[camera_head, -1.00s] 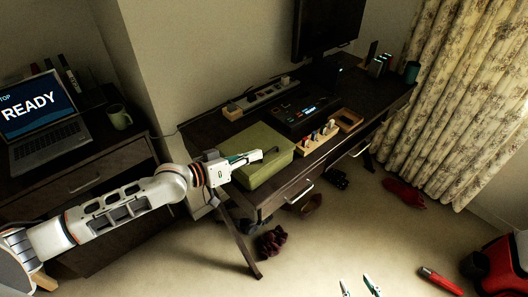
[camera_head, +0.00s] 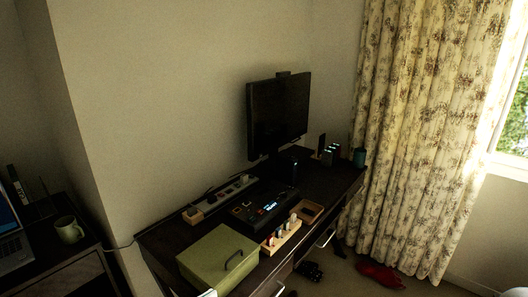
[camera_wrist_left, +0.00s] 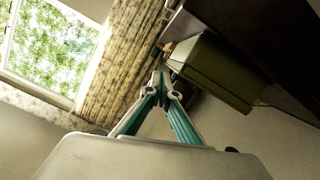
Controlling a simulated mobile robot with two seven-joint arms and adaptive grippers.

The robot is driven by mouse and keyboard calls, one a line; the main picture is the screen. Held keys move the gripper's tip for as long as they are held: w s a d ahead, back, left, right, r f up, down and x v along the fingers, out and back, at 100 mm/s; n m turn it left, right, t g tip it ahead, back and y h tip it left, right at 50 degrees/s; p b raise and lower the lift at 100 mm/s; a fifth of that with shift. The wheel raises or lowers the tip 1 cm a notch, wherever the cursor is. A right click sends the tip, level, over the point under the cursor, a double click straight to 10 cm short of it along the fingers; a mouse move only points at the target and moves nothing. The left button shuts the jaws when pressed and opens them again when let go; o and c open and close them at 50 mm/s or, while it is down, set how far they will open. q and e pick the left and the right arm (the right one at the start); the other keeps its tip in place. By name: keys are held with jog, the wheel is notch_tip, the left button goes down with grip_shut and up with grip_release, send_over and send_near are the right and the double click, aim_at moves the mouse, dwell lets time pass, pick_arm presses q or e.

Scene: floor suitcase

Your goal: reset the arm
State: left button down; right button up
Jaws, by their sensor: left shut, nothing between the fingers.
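My left gripper (camera_wrist_left: 160,82) shows in the left wrist view, its two teal-sided fingers meeting at the tips with nothing between them. In the head view only a small pale part of my left arm shows at the bottom edge, in front of the green box. The green box (camera_head: 212,254) with a dark handle sits shut on the near end of the dark desk. The box also shows in the left wrist view (camera_wrist_left: 212,70), beyond the fingertips and to their right. My right gripper is out of view.
The dark desk (camera_head: 160,240) carries a monitor (camera_head: 277,115), a power strip (camera_head: 218,197), a lit black device (camera_head: 264,207) and a wooden rack (camera_head: 281,237). A mug (camera_head: 68,229) stands on the left cabinet. A red item (camera_head: 380,275) lies on the floor by the curtain (camera_head: 415,130).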

pick_arm(q)
jog(key=s+a+f+y, duration=0.2)
jog(key=s+f+y, duration=0.1)
jog(key=s+f, duration=0.5)
jog(key=s+a+f+g+y, duration=0.1)
jog(key=s+f+y, duration=0.3)
jog(key=s+f, duration=0.4)
jog(key=shift+s+a+f, duration=0.2)
jog(key=shift+a+f, duration=0.4)
jog(key=shift+a, duration=0.3)
